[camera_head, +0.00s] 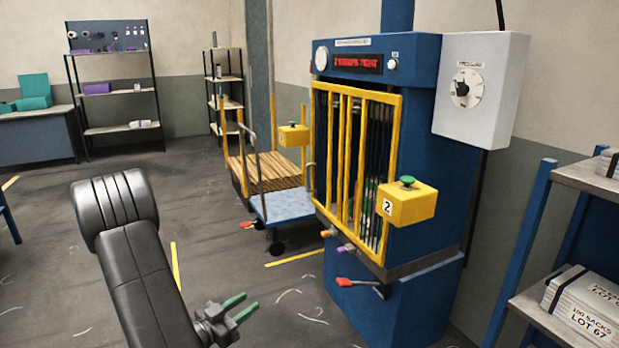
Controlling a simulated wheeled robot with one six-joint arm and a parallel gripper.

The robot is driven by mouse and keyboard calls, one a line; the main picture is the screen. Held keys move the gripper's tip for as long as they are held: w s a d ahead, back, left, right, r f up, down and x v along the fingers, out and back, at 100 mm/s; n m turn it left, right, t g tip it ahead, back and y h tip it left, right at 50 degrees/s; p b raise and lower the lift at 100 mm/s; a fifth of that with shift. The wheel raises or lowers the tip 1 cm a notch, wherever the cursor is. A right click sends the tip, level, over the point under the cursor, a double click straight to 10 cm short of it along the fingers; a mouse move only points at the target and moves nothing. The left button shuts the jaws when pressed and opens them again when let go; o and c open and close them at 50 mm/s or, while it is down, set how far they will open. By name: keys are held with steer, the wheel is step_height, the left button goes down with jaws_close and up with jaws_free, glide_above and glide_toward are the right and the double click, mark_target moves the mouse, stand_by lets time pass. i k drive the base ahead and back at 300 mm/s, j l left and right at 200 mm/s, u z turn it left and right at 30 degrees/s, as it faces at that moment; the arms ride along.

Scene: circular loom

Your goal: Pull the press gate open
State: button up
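The press (413,190) is a tall blue machine with a red-lit display at the top. Its gate (346,150) is a yellow barred frame that lies across the front opening and looks closed. A slim grey handle (311,180) shows at the gate's left edge. Dark strips and some coloured material show behind the bars. My gripper (249,305) is low in front of the press, to the left of its base and well apart from the gate. Its two green-tipped fingers are spread with nothing between them.
Yellow button boxes (407,204) (294,135) flank the press front. A red-handled lever (358,283) sticks out below the gate. A blue cart (282,204) and wooden pallets (262,171) stand left of it. A rack with sacks (588,302) is at right.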

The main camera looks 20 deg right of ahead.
mark_target(396, 99)
steer(key=i+l+z, duration=0.1)
steer(key=i+z, duration=0.3)
steer(key=i, duration=2.1)
